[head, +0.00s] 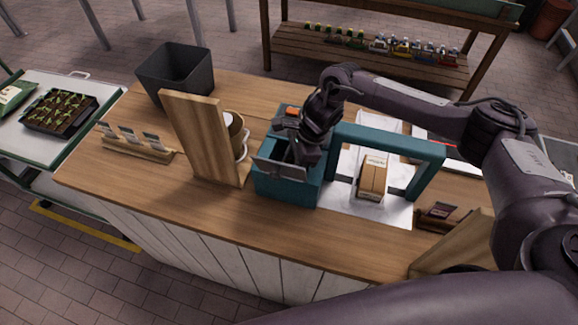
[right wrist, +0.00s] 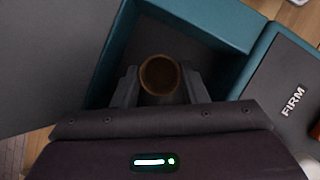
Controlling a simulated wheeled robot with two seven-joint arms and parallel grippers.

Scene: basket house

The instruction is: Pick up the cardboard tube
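The cardboard tube (right wrist: 160,76) shows end-on in the right wrist view, a brown ring with a dark hollow, standing inside a teal bin. The teal bin (head: 285,187) sits on the wooden counter in the head view, and its wall also shows in the right wrist view (right wrist: 113,55). My right gripper (head: 300,152) reaches down into the bin. In the wrist view its two fingers (right wrist: 160,84) lie on either side of the tube, very close to it. Whether they press on it cannot be told. The tube is hidden in the head view. My left gripper is not in view.
A teal frame (head: 390,143) stands right of the bin, with a small cardboard box (head: 373,177) under it. An upright wooden board (head: 207,138) and a cup (head: 235,126) stand to the left. A grey panel marked FIRM (right wrist: 292,98) is beside the bin.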

